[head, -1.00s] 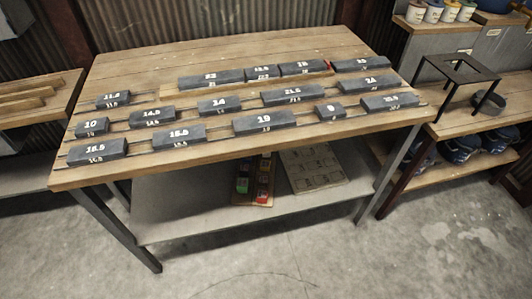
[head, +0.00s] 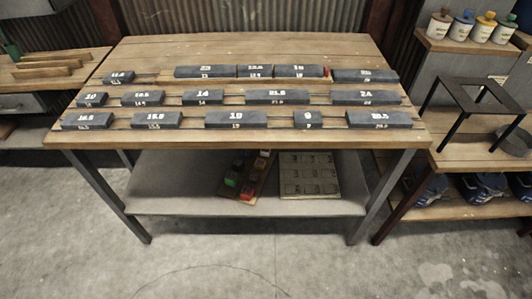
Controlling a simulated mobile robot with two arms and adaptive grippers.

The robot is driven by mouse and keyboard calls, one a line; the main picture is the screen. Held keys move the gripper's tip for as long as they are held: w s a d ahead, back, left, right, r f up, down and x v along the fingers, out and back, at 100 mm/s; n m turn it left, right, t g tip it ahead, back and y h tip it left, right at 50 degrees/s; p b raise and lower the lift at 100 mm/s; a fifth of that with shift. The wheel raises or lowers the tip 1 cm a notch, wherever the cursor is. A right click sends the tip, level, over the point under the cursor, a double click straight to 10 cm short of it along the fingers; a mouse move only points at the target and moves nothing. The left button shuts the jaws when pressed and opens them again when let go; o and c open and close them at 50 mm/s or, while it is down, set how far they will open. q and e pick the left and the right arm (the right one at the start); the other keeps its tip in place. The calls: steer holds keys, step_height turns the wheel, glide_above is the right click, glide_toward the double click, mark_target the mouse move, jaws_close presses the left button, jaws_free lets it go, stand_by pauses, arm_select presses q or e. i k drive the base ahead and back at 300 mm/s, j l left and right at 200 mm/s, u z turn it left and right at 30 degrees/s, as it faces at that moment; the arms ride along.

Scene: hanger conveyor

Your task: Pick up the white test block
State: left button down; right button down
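I cannot make out a white block in the head view. Rows of dark grey blocks with white printed numbers lie on the wooden table (head: 240,53), such as a long block (head: 236,119) at the front and a small block (head: 307,119) to its right. On the shelf below, a wooden board (head: 237,186) holds small coloured blocks, red and green among them; the table edge partly covers it. Neither of my grippers is in view.
A pale tray with several recesses (head: 309,176) lies on the grey lower shelf (head: 200,197). A black metal stand (head: 468,95) and several bottles (head: 462,25) stand at the right. A side bench (head: 50,75) is at the left. The floor in front is clear.

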mark_target(266, 153)
steer(key=i+j+u, duration=0.45)
steer(key=i+j, duration=0.45)
steer(key=i, duration=0.1)
